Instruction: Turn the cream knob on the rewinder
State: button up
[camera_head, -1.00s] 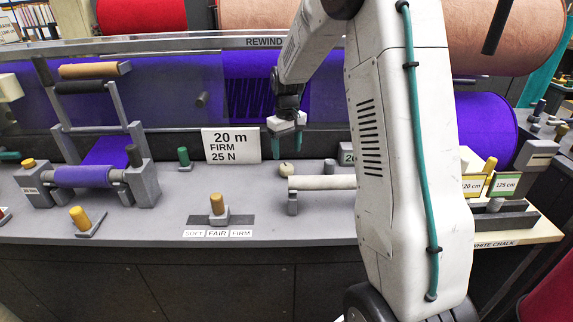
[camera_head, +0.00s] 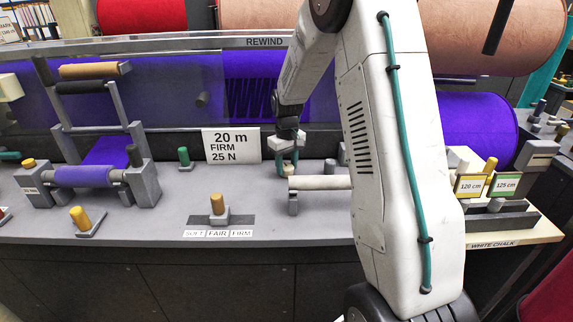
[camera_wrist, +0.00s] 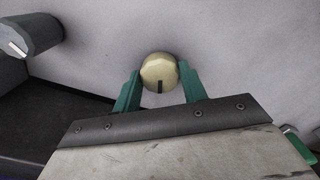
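The cream knob (camera_wrist: 160,70) is round with a dark pointer line, which points toward the bottom of the wrist view. It stands on the grey rewinder bench (camera_head: 262,200), near the left end of a cream roller. My gripper (camera_head: 288,165) points down over it. Its two teal fingers lie on either side of the knob in the wrist view (camera_wrist: 160,78) and appear to touch it. In the head view the knob (camera_head: 288,169) is partly hidden by the fingers.
The cream roller (camera_head: 318,182) lies just in front of the knob. A "20 m FIRM 25 N" sign (camera_head: 231,146) stands to the left. A wooden-topped lever (camera_head: 217,205) stands at the "SOFT FAIR FIRM" label. A grey cylinder (camera_wrist: 30,35) is at the wrist view's upper left.

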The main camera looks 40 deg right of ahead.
aim_at(286, 166)
jog(key=shift+m, duration=0.4)
jog(key=m, duration=0.2)
jog(key=shift+m, duration=0.4)
jog(key=shift+a+m, duration=0.1)
jog(key=shift+m, duration=1.9)
jog(key=o, duration=1)
notch_tip(286, 166, up, 8)
jog(key=shift+w+f, duration=0.1)
